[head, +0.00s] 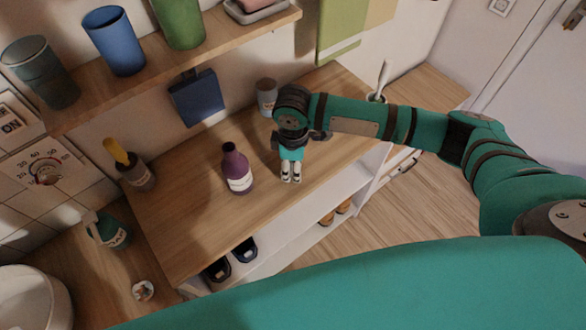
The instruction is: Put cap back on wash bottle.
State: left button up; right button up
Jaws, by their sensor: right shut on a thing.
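The wash bottle (237,170) is purple with a white label. It stands upright on the wooden counter top (200,215), and its neck is open with no cap on it. My right gripper (291,178) points down over the counter, to the right of the bottle and apart from it. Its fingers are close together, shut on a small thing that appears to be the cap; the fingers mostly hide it. I see no loose cap on the counter. My left gripper is not in view.
A brown cup with a yellow-handled brush (137,176) stands left of the bottle. A grey cup (267,97) stands behind my right gripper. A shelf (200,50) with tumblers hangs above. A green bottle (107,230) stands lower left. The counter between bottle and gripper is clear.

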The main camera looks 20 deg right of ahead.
jog(key=shift+s+r, duration=0.2)
jog(key=shift+r, duration=0.25)
jog(key=shift+s+r, duration=0.2)
jog(key=shift+r, duration=0.25)
pick_arm(q)
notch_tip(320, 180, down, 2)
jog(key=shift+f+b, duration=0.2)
jog(key=shift+b, duration=0.9)
pick_arm(e)
jog(key=s+d+r, duration=0.1)
jog(key=s, duration=1.4)
jog(key=shift+d+r, duration=0.3)
jog(key=shift+d, duration=0.1)
